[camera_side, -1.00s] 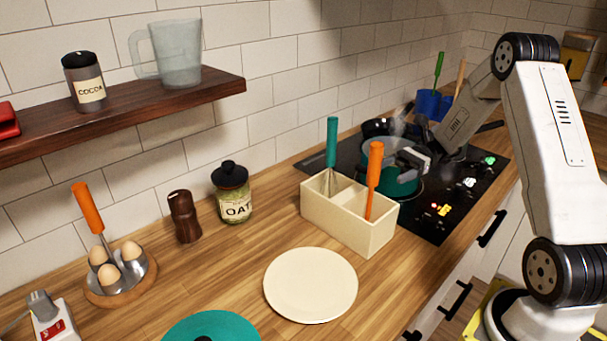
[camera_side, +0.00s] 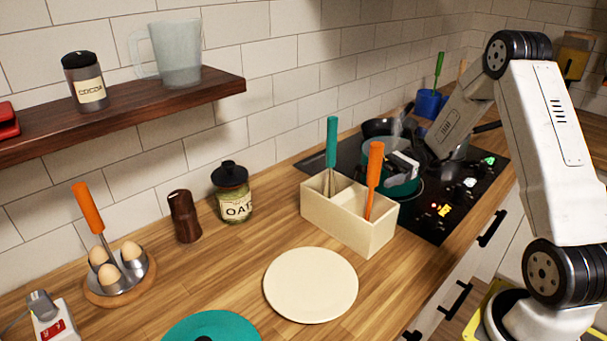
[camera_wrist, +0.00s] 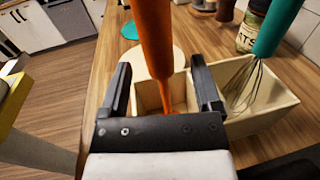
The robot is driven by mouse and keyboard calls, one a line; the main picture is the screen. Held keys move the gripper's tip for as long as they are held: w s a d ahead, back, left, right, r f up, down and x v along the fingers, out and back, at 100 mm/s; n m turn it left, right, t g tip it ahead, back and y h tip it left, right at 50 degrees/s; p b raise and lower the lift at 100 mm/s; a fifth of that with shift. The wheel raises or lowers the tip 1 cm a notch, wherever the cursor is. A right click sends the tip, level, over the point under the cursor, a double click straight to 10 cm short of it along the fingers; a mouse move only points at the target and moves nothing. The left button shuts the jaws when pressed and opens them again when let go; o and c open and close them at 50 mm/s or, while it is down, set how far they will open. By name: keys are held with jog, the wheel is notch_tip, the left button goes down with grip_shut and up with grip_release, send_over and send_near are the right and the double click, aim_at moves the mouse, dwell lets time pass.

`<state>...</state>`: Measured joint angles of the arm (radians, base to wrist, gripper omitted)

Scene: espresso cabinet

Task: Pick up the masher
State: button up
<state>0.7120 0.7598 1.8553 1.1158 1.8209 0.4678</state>
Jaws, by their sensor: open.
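An orange-handled tool, seemingly the masher (camera_side: 374,168), stands upright in the right compartment of a cream two-part box (camera_side: 345,228); its head is hidden inside. In the wrist view, the orange handle (camera_wrist: 154,40) rises between the two open fingers of my gripper (camera_wrist: 160,72), with gaps on both sides. In the side view, my gripper (camera_side: 403,166) is just right of and behind the handle, over the teal pot. A whisk with a teal handle (camera_side: 331,142) stands in the left compartment, outside my fingers in the wrist view (camera_wrist: 277,27).
A teal pot (camera_side: 409,188) sits on the black hob behind the box. A cream plate (camera_side: 311,285) lies in front. An oat jar (camera_side: 233,195), brown mill (camera_side: 185,216) and egg holder (camera_side: 122,286) with another orange-handled tool stand left. The counter between is clear.

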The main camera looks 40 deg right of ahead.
aim_at(368, 180)
jog(key=shift+w+a, duration=0.2)
jog(key=shift+a, duration=0.9)
jog(key=shift+w+a, duration=0.2)
jog(key=shift+a, duration=0.9)
grip_shut()
